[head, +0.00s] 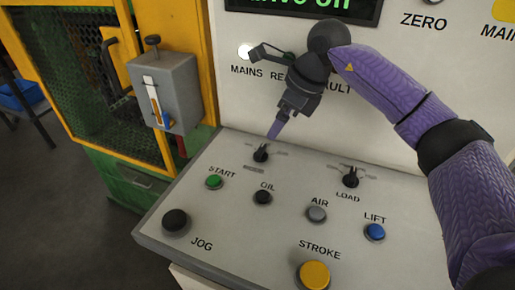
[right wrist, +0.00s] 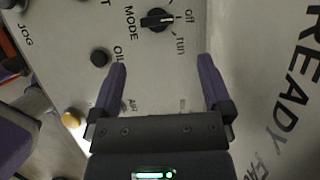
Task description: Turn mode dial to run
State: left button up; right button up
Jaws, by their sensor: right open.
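The mode dial (head: 261,153) is a small black rotary knob on the sloped grey console. In the right wrist view the mode dial (right wrist: 157,20) shows beside the word MODE, with "Off" and "run" marked around it. Its black handle lies roughly crosswise there; I cannot tell for sure which mark it points to. My right gripper (head: 275,130) is above the dial and hides part of its label in the head view. In the right wrist view the right gripper (right wrist: 163,70) has its two purple fingers wide apart, with nothing between them. My left gripper is out of view.
Nearby are the green START button (head: 214,181), black OIL button (head: 263,197), LOAD dial (head: 350,178), grey AIR button (head: 317,214) and blue LIFT button (head: 374,232). The JOG knob (head: 175,221) and yellow STROKE button (head: 314,275) sit in front. A grey lever box (head: 178,88) stands left.

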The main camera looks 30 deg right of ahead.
aim_at(262, 149)
jog(key=b+x, duration=0.2)
jog(key=x, duration=0.6)
jog(key=shift+s+a, duration=0.15)
jog(key=shift+a+f, duration=0.15)
jog(key=shift+f, duration=0.25)
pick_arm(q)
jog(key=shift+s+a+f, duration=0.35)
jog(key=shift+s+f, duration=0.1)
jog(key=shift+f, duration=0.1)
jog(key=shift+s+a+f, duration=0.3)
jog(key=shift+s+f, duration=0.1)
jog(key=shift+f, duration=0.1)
